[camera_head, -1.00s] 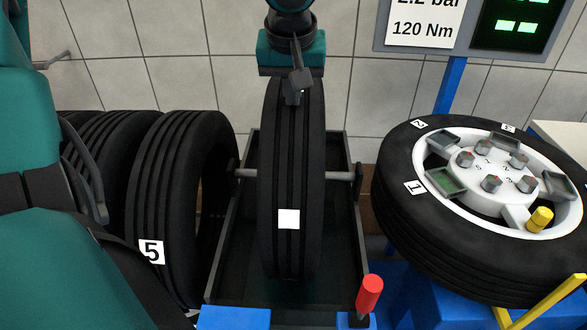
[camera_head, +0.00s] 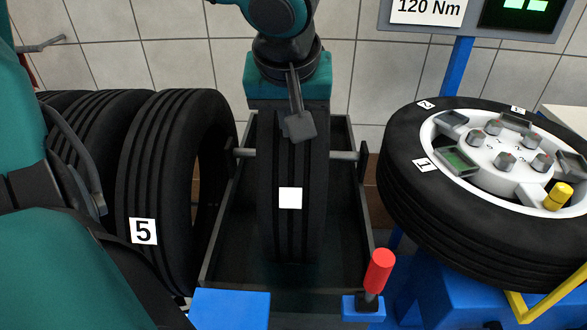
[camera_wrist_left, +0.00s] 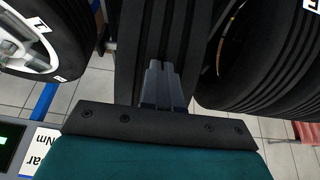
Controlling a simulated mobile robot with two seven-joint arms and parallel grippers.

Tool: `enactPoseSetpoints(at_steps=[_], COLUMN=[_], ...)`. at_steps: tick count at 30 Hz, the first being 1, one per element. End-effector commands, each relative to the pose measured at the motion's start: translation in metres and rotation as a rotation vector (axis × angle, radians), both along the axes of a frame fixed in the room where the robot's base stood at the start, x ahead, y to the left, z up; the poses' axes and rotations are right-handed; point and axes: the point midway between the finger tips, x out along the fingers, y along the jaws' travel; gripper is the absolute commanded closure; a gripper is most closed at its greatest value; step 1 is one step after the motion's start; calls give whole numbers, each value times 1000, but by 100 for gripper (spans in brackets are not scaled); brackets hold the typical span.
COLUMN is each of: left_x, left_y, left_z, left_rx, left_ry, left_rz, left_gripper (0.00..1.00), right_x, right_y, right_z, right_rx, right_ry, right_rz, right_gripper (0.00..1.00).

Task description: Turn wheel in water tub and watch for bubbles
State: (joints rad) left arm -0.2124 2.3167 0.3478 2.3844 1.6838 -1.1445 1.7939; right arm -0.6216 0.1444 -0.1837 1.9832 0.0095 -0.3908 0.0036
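A black tyre stands upright as the wheel (camera_head: 290,235) on a horizontal axle in a dark, open-topped tub (camera_head: 353,262). A white square label (camera_head: 290,198) faces me on its tread. The tub's inside is dark; I cannot make out the water surface or any bubbles. My left gripper (camera_head: 299,126) hangs over the upper front tread, fingers together with nothing between them. In the left wrist view its fingers (camera_wrist_left: 163,88) lie over the tread (camera_wrist_left: 150,30); I cannot tell whether they touch it. My right gripper is not in view.
Several spare tyres, the nearest marked 5 (camera_head: 165,165), stand close to the tub's left. A wheel with a white rim (camera_head: 430,130) lies tilted on a blue stand at the right. A red-handled lever (camera_head: 379,270) rises at the tub's front right. A display (camera_head: 520,14) is above.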

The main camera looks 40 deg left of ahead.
Motion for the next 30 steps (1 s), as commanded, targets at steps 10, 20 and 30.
enactPoseSetpoints(at_steps=[10, 20, 30], left_x=[-17, -30, -49], left_y=[-9, -20, -37], left_z=[-26, -15, -1], left_rx=[-16, -13, -8], left_ry=[40, 38, 27], left_rz=[4, -1, 1], left_gripper=[100, 100, 100], right_x=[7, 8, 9], right_y=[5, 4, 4], right_z=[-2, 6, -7], right_rx=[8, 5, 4], right_ry=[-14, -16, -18], right_rz=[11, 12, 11], right_gripper=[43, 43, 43])
